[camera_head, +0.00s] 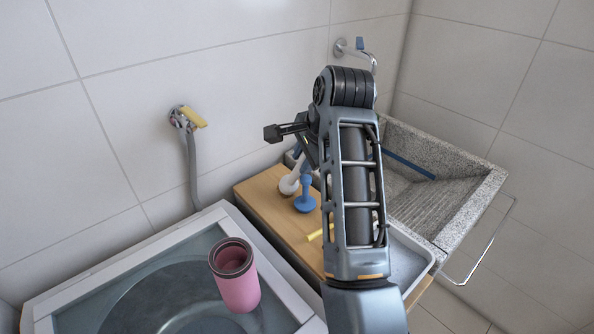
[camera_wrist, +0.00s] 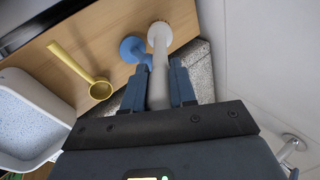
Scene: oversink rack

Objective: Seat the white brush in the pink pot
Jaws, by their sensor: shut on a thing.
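The white brush (camera_wrist: 159,42) stands between my fingers in the wrist view, and my gripper (camera_wrist: 158,72) is shut on its handle. In the head view the white head of the brush (camera_head: 289,186) shows low at the wooden board's back edge; I cannot tell whether it touches the board. My gripper (camera_head: 305,150) is above it, partly hidden by my arm. The pink pot (camera_head: 238,284) stands upright with its dark mouth open, on the washer lid at the lower left, well apart from my gripper.
A blue brush (camera_head: 305,199) stands right beside the white one. On the wooden board (camera_head: 262,195) are also a yellow scoop (camera_wrist: 72,67) and a white tray (camera_wrist: 28,118) with blue-speckled contents. A stone sink (camera_head: 430,205) is at the right. A tap with a hose (camera_head: 190,150) is on the wall.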

